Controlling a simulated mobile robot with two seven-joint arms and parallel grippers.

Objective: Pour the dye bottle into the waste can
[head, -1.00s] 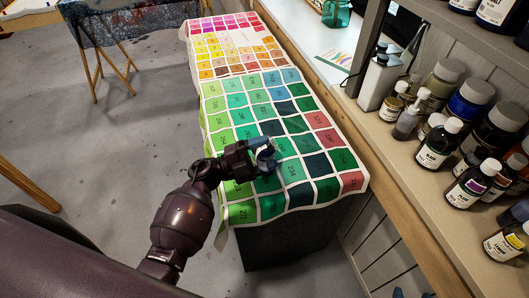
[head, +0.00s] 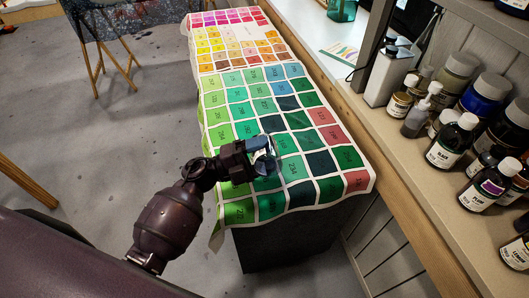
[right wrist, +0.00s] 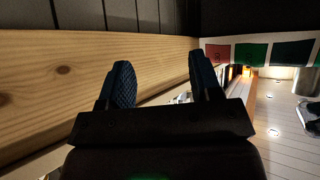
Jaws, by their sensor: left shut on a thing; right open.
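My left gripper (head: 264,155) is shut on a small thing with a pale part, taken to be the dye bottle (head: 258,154). The fingers hide most of it, and its label and tilt cannot be made out. The gripper is over the green end of the colour chart cloth (head: 240,131). My right gripper (right wrist: 161,82) is open and empty in the right wrist view, beside a wooden board. It is not seen in the head view. I cannot make out a waste can for certain; a grey metal cylinder (right wrist: 304,82) stands at the right of the right wrist view.
The cloth lies over a dark block (head: 285,240). Several dye bottles, such as one labelled black (head: 452,142), stand on the shelf (head: 425,185) at the right. A white can (head: 385,75) stands farther back. The grey floor at the left is mostly free.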

